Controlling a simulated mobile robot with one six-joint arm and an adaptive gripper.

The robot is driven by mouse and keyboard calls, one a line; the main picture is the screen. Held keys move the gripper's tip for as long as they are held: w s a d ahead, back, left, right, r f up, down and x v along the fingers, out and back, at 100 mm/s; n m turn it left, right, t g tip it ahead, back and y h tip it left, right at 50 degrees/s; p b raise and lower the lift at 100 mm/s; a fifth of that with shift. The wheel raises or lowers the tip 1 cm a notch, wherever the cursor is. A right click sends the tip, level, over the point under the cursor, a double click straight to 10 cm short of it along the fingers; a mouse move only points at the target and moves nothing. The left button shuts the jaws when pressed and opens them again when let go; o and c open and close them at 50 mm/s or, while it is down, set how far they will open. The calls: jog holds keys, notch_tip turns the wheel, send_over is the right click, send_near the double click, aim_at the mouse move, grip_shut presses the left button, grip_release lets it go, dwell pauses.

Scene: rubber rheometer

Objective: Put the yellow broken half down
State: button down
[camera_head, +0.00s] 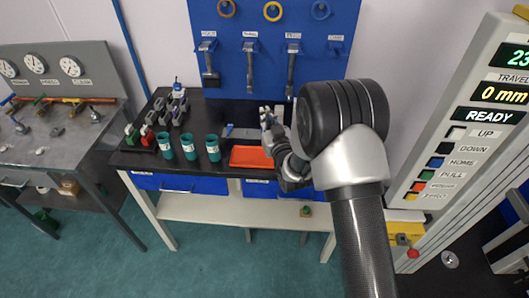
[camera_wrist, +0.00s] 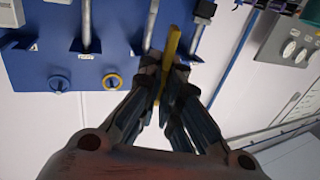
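The yellow broken half (camera_wrist: 171,52) is a thin yellow strip between the fingers of my gripper (camera_wrist: 168,75) in the wrist view. The fingers are closed against it from both sides, and it sticks out past their tips. In the head view my gripper (camera_head: 268,118) is over the back of the black bench, near the blue tool board and behind the orange-red tray (camera_head: 250,163). I cannot make out the yellow half there. My arm covers the bench's right end.
The black bench (camera_head: 215,108) also holds several teal cups (camera_head: 190,147) and small clamps on the left. The blue tool board (camera_head: 270,40) with hanging tools and rings stands behind. A machine panel (camera_head: 470,120) reading READY is at right. A grey gauge bench (camera_head: 60,140) is at left.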

notch_tip(320, 180, down, 14)
jog(key=b, duration=0.3)
jog(key=shift+w+r, duration=0.1)
jog(key=shift+r, duration=0.1)
jog(key=shift+b, duration=0.3)
jog(key=c, duration=2.3)
grip_release()
jog(key=shift+f, duration=0.25)
jog(key=o, duration=0.5)
jog(key=shift+r, duration=0.1)
jog(key=shift+r, duration=0.1)
